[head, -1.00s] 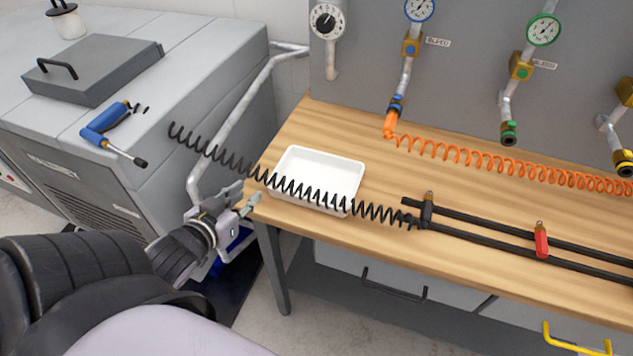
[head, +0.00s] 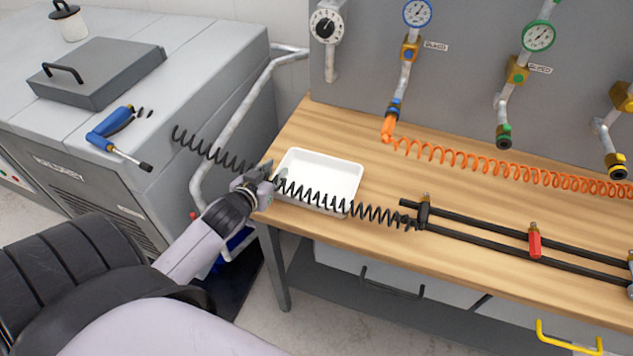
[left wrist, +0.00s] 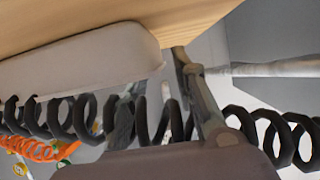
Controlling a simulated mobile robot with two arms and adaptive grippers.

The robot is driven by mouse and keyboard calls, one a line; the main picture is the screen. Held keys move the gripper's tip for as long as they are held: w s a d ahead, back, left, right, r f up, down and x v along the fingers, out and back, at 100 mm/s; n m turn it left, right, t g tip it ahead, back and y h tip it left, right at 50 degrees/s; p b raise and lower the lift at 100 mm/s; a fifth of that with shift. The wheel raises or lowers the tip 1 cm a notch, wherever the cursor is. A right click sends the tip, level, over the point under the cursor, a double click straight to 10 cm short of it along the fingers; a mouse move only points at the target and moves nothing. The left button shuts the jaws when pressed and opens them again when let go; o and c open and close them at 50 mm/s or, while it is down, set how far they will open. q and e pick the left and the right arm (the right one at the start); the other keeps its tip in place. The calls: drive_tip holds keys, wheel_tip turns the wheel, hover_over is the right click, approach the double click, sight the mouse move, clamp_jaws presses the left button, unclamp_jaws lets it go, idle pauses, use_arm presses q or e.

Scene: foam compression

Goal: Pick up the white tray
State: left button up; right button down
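The white tray (head: 335,167) is a shallow rectangle lying on the wooden bench near its left end. My left gripper (head: 270,178) is at the tray's left edge, its fingers apart. In the left wrist view the tray's pale side (left wrist: 85,60) shows close up, to the left of the fingers (left wrist: 160,105). The fingers are apart there, with coils of a black spring hose between and around them. I cannot tell whether a finger touches the tray. My right gripper is not in view.
The black coiled hose (head: 365,212) crosses over the tray's front. An orange coiled hose (head: 480,160) lies behind it. Black rails (head: 480,240) with a red-handled valve (head: 535,240) stand to the right. A grey machine (head: 200,75) and a bent pipe (head: 235,125) are left of the bench.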

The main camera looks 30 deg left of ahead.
sight(281, 167)
use_arm(q)
drive_tip(key=shift+p+x, duration=0.3)
drive_tip(key=shift+x, duration=1.65)
drive_tip(key=shift+d, duration=0.1)
drive_tip(key=shift+r, duration=0.1)
drive_tip(key=shift+c, duration=0.2)
clamp_jaws()
